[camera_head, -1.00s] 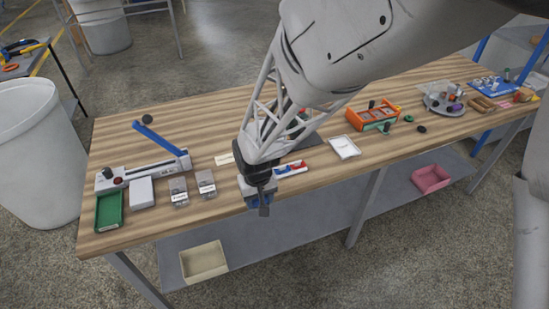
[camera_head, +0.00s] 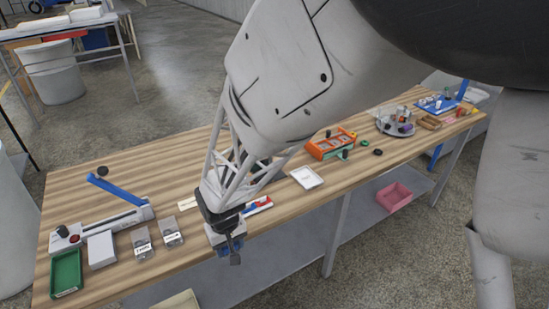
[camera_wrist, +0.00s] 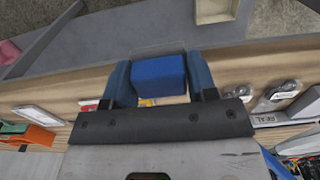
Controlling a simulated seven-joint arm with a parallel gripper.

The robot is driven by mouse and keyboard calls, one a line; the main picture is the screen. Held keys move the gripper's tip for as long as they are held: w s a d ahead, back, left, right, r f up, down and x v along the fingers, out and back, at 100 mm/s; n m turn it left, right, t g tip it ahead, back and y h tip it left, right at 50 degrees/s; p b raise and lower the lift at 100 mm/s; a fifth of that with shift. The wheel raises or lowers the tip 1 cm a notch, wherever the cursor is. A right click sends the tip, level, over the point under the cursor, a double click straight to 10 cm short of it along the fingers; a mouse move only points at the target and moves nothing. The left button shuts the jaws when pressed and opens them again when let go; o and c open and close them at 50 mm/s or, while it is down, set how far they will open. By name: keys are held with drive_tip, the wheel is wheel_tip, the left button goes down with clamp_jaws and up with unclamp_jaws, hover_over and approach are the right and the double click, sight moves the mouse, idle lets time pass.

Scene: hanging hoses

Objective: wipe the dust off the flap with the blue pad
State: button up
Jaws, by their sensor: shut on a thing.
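My gripper (camera_head: 230,252) hangs over the front edge of the wooden bench in the head view. In the wrist view my gripper (camera_wrist: 158,82) has its two dark blue fingers closed on the sides of the blue pad (camera_wrist: 158,76). The pad is a plain blue block, and its wiping face cannot be judged. In the head view the pad is hard to tell from the bluish fingers. I cannot make out a dusty flap with certainty in either view.
A white tray (camera_head: 307,177) and an orange rack (camera_head: 330,145) are further right. A green tray (camera_head: 66,272) is at left. A pink bin (camera_head: 394,195) sits on the lower shelf.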

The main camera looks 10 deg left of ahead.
drive_tip(key=w+a+r+n, duration=0.3)
drive_tip(key=w+n, duration=0.3)
drive_tip(key=w, duration=0.3)
drive_tip(key=w+a+r+n, duration=0.3)
drive_tip(key=w+n, duration=0.3)
drive_tip(key=w, duration=0.2)
drive_tip(key=w+a+r+n, duration=0.2)
drive_tip(key=w+a+n, duration=0.2)
drive_tip(key=w, duration=0.5)
drive_tip(key=shift+w+a+r+n, duration=0.35)
drive_tip(key=shift+r+n, duration=0.05)
drive_tip(key=shift+n, duration=0.6)
